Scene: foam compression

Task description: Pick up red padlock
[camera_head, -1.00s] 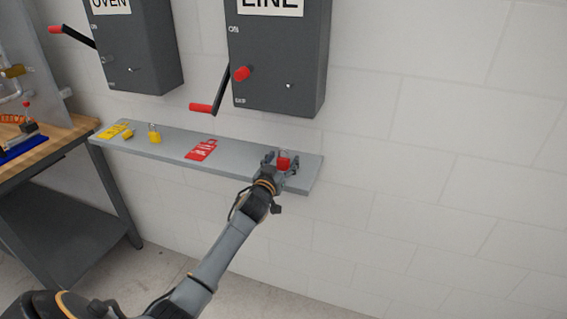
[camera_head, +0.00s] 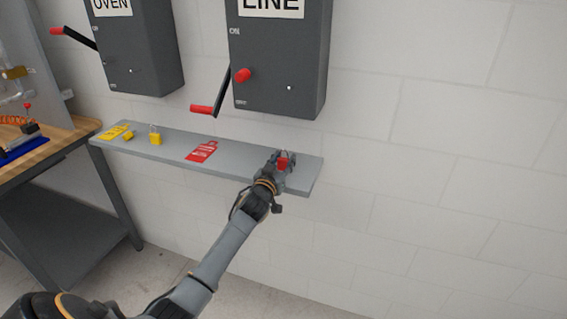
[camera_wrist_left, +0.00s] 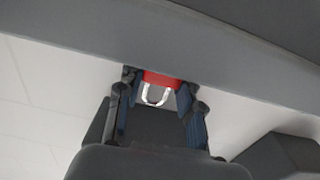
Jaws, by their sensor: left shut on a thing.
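The red padlock (camera_head: 283,163) is near the right end of the grey wall shelf (camera_head: 240,160). My left gripper (camera_head: 282,160) is around it, with its fingers closed on the padlock's sides. In the left wrist view the padlock's red body (camera_wrist_left: 162,78) and silver shackle show between the two fingers of the left gripper (camera_wrist_left: 157,92). I cannot tell whether the padlock still touches the shelf. My right gripper is not in view.
A red tag (camera_head: 202,151), a yellow padlock (camera_head: 155,137) and yellow items (camera_head: 117,131) lie farther left on the shelf. A dark LINE switch box (camera_head: 280,60) with a red-tipped lever (camera_head: 202,109) hangs above. A wooden-topped workbench (camera_head: 60,145) stands at the left.

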